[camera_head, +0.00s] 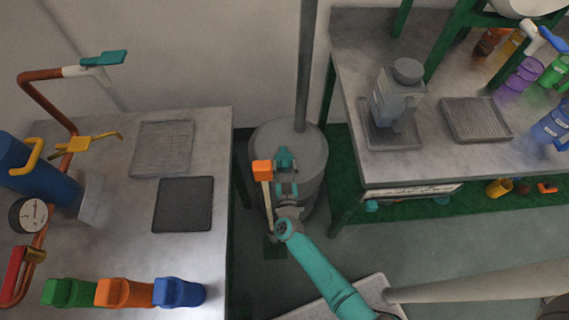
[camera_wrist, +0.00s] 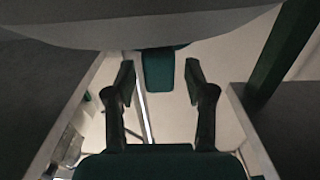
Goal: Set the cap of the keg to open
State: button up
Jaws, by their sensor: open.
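A large grey upright drum (camera_head: 303,143), which I take to be the keg, stands on the floor between two tables. In the head view my arm reaches up to it, and my gripper (camera_head: 286,188) is in front of its near side. A teal piece (camera_head: 285,157) shows just beyond the gripper; I cannot tell if it is the cap. In the wrist view my gripper (camera_wrist: 159,88) is open, its fingers apart and nothing held. A dark teal piece (camera_wrist: 158,76) shows beyond and between the fingers, below a large grey curved surface (camera_wrist: 150,25).
An orange block (camera_head: 264,169) on a pale bar is close left of my gripper. The right table (camera_head: 440,165) carries a grey device (camera_head: 396,95). The gap between them is narrow.

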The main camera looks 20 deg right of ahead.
jog(key=shift+w+d, duration=0.2)
jog(key=shift+w, duration=0.3)
grip_shut()
